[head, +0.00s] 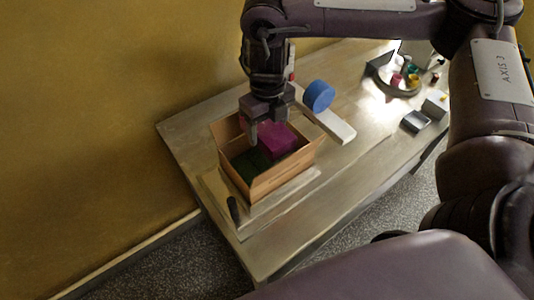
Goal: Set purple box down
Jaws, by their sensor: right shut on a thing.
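The purple box (280,139) is at the open top of a wooden crate (268,183), towards its back right side. My right gripper (270,128) comes down from above and is shut on the purple box. I cannot tell whether the box touches anything beneath it. A dark green thing (250,162) lies inside the crate, in front and to the left of the purple box. The crate floor is largely hidden. My left gripper is not in view.
The crate stands on a pale board on the table (185,126), with a dark handle-like thing (233,210) nearby. A blue cylinder (318,96) and white slab (336,124) are behind right. Further right are a round tray (398,91) with small coloured things and a grey container (415,121).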

